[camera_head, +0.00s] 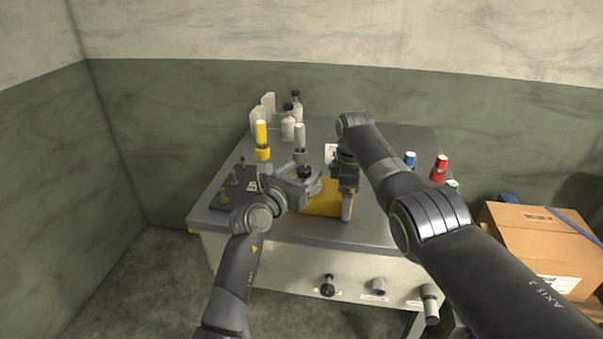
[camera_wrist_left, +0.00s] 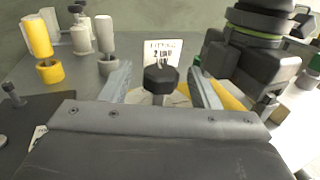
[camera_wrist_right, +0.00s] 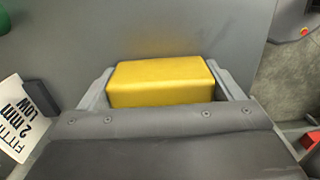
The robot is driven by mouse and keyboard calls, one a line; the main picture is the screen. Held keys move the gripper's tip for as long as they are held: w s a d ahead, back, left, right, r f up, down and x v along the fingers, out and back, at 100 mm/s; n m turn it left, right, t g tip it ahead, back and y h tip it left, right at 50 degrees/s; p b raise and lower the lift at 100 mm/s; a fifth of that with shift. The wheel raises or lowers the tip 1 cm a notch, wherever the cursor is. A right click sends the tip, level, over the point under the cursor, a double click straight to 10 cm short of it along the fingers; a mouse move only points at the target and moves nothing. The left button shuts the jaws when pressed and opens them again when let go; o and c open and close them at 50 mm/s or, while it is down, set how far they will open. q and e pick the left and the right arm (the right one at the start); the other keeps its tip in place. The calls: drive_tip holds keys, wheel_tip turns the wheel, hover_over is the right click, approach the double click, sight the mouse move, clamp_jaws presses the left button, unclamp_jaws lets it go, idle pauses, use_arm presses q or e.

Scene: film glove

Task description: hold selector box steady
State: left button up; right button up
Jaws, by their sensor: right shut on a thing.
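The yellow selector box (camera_head: 320,203) sits on the grey bench top, partly covered by my grippers. My right gripper (camera_head: 347,200) is shut on it from above; the right wrist view shows the yellow block (camera_wrist_right: 160,82) between the two fingers. A black knob (camera_wrist_left: 161,78) on a grey stem stands over a pale round dial (camera_head: 316,187). My left gripper (camera_wrist_left: 162,88) is open, with one finger on each side of the knob and gaps visible. Its fingertips also show in the head view (camera_head: 304,181). How the dial joins the box is hidden.
Yellow (camera_head: 262,140) and grey (camera_head: 299,142) cylinders, white bottles and a dark plate (camera_head: 237,185) are left. Blue and red (camera_head: 440,168) capped cylinders stand right. A carton (camera_head: 540,240) is beside the bench.

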use_arm(q)
drive_tip(key=shift+s+r, duration=0.1)
drive_tip(key=v, duration=1.2)
